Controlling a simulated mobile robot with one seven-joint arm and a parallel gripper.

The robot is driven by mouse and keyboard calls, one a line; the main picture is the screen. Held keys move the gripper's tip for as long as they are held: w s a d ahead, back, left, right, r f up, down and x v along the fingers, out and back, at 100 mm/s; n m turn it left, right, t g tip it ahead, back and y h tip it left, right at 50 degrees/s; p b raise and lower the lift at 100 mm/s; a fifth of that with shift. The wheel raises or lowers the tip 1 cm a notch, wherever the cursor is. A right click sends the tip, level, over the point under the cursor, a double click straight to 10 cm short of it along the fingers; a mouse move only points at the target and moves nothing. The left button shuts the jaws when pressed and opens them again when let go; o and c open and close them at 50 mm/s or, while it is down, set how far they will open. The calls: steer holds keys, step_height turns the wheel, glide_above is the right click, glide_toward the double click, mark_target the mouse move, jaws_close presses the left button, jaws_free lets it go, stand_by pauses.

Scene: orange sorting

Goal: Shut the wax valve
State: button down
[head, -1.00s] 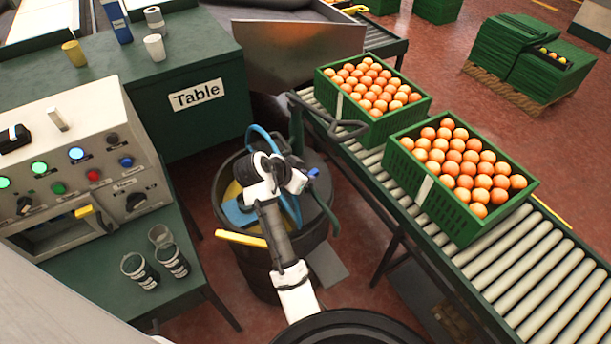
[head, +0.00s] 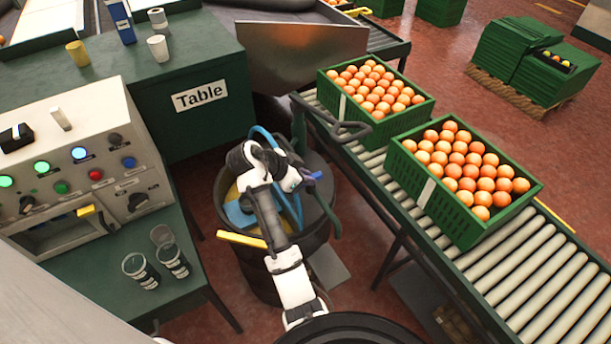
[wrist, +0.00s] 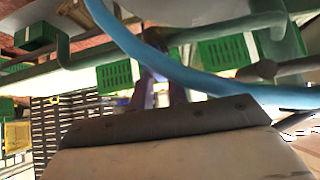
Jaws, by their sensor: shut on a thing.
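The wax valve has a small blue handle (head: 314,176) on the dark drum-like vessel in the middle of the head view. My gripper (head: 299,180) is at the valve, just left of the visible blue end, and is shut on the handle. My white and black wrist hides most of the valve in the head view. In the wrist view my gripper fingers (wrist: 160,88) close around a narrow bluish part, dim and hard to make out. A light blue hose (wrist: 135,48) crosses in front of them; it also loops beside my wrist in the head view.
A roller conveyor (head: 510,262) with two green crates of oranges runs along the right. A green pipe with a dark lever (head: 345,130) stands behind the vessel. A control panel (head: 75,165) and cups are on the left. A yellow bar (head: 241,239) juts out at the vessel's front.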

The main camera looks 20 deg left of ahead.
steer(key=c, duration=1.4)
jaws_free()
steer(key=shift+o, duration=0.2)
steer(key=v, duration=1.3)
steer(key=shift+s+a+r, duration=0.2)
steer(key=shift+a+r, duration=0.05)
